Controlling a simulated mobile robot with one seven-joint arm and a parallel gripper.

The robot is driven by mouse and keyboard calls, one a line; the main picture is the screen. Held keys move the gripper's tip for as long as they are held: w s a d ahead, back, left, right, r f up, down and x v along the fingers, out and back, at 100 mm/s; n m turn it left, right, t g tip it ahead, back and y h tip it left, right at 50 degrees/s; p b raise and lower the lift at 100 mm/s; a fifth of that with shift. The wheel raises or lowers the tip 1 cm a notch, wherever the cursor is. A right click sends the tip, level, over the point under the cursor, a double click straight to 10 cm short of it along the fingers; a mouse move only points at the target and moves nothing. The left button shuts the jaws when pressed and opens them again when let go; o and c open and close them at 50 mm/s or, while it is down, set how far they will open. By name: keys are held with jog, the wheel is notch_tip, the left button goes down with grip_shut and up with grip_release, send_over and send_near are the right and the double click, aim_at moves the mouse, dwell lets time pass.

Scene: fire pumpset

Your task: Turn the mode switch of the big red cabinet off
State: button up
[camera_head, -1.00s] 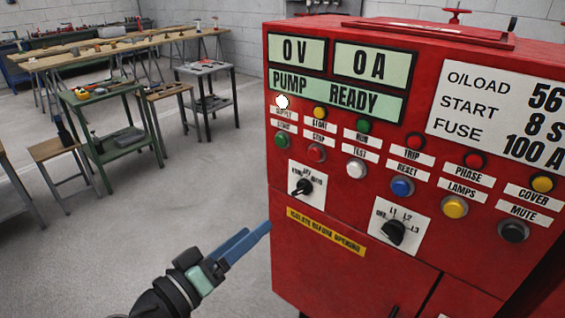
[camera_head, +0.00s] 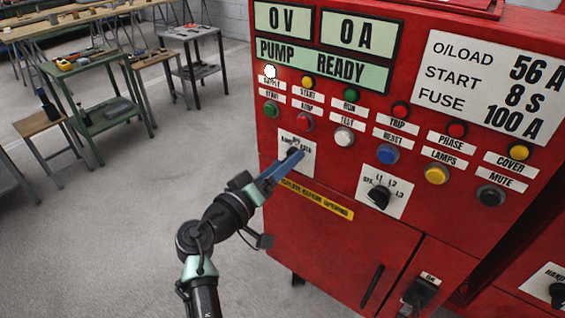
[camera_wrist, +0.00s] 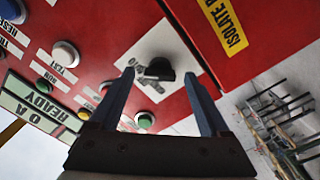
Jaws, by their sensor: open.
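The big red cabinet (camera_head: 340,240) fills the right of the head view. Its mode switch is a black knob on a white plate (camera_head: 283,142) at the panel's left, mostly hidden behind my gripper (camera_head: 290,162) in the head view. In the wrist view the black mode switch knob (camera_wrist: 158,69) shows clearly on its white plate (camera_wrist: 168,40). My gripper (camera_wrist: 157,76) is open, with one blue finger on each side of the knob. The fingertips look close to the plate. I cannot tell whether they touch the knob.
A second rotary selector (camera_head: 379,196) sits to the right on the panel. Several coloured buttons, such as a blue one (camera_head: 388,154), are above. A yellow warning strip (camera_head: 318,199) lies below. Work tables (camera_head: 100,120) stand at the left, with clear floor between.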

jog(key=shift+c, duration=0.3)
grip_shut()
jog(key=shift+n, duration=0.4)
jog(key=shift+n+p, duration=0.9)
jog(key=shift+n, duration=3.1)
jog(key=shift+o, duration=0.3)
grip_release()
